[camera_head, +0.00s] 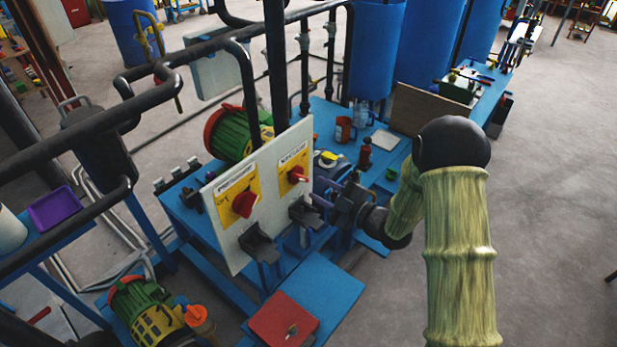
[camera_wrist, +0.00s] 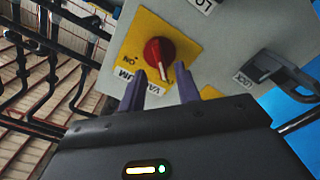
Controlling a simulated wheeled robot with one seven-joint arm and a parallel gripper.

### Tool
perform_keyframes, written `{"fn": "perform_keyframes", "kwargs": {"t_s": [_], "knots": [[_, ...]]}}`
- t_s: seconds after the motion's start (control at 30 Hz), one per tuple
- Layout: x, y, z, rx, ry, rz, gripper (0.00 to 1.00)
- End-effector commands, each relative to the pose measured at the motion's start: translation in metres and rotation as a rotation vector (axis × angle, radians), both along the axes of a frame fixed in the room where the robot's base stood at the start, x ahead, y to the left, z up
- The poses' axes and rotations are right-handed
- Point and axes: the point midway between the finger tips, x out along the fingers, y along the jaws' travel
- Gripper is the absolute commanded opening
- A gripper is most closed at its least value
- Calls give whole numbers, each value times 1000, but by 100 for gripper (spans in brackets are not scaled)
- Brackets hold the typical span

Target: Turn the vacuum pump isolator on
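The vacuum isolator is a red rotary knob (camera_wrist: 158,50) on a yellow plate (camera_wrist: 133,42), with a "VACUUM" label and an "ON" mark on its left in the wrist view. A pale pointer mark on the knob faces down toward my fingers there, not at the "ON" mark. In the head view the same knob (camera_head: 298,174) is the right one on the pale panel (camera_head: 275,160). My gripper (camera_wrist: 160,80) has purple fingers spread apart, just short of the knob. It also shows in the head view (camera_head: 320,192), right of the panel. Nothing is between the fingers.
A similar red pressure knob (camera_head: 243,204) is on the panel's left. Dark lock brackets (camera_head: 259,244) stick out below the knobs; one (camera_wrist: 285,70) shows right in the wrist view. Dark pipes (camera_head: 245,85) rise by the panel. A blue bench (camera_head: 345,150) with small items stands behind.

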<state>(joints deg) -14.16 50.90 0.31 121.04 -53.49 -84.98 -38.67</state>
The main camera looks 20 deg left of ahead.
Motion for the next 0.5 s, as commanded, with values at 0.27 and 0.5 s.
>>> {"fn": "perform_keyframes", "kwargs": {"t_s": [0.27, 0.5], "knots": [[16, 39, 2, 0, 0, 0, 33], [19, 46, 0, 1, 0, -1, 33]]}}
